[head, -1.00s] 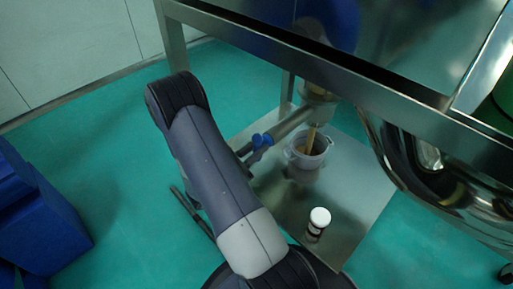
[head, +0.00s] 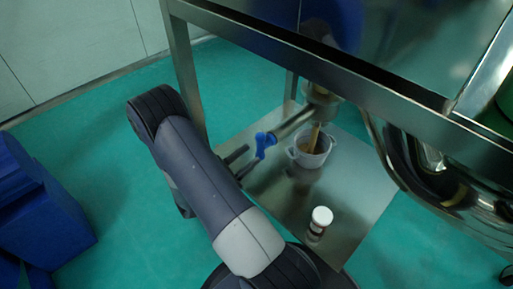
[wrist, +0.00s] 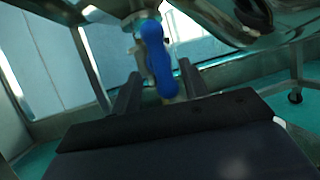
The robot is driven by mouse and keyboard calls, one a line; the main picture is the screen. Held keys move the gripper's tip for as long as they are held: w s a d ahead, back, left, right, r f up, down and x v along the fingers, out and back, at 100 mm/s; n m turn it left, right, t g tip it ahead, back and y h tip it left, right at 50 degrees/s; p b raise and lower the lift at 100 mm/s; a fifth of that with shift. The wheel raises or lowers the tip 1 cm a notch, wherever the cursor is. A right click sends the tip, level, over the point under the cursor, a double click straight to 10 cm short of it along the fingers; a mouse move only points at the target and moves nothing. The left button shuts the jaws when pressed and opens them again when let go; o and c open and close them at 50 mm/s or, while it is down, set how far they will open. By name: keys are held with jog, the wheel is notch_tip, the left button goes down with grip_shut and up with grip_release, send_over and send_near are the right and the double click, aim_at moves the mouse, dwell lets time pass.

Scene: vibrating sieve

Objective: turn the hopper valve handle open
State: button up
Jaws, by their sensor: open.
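The blue valve handle (head: 264,146) sits on the metal outlet pipe (head: 296,122) under the hopper. In the wrist view the handle (wrist: 158,60) stands nearly upright, slightly tilted, ahead of my gripper. My gripper (head: 247,160) is open, its two dark fingers pointing at the handle from the left. In the wrist view the fingers (wrist: 158,88) lie on either side of the handle's lower end; I cannot tell whether they touch it. A brown column (head: 314,137) stands between the outlet and a light pot (head: 310,158) below.
The pot and a white-capped jar (head: 320,222) stand on the metal lower shelf (head: 350,190). A steel frame beam (head: 330,68) runs above the handle, and a leg (head: 183,75) stands on the left. A curved shiny vessel (head: 425,165) is on the right.

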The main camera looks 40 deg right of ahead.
aim_at(259, 147)
jog(key=v, duration=0.5)
jog(key=shift+a+f+p, duration=0.15)
jog(key=shift+a+p, duration=0.15)
jog(key=shift+a, duration=0.05)
jog(key=shift+d, duration=0.1)
jog(key=b+x, duration=0.1)
jog(key=x, duration=0.9)
jog(key=shift+d+r, duration=0.2)
jog(key=shift+d, duration=0.15)
jog(key=shift+a, duration=0.15)
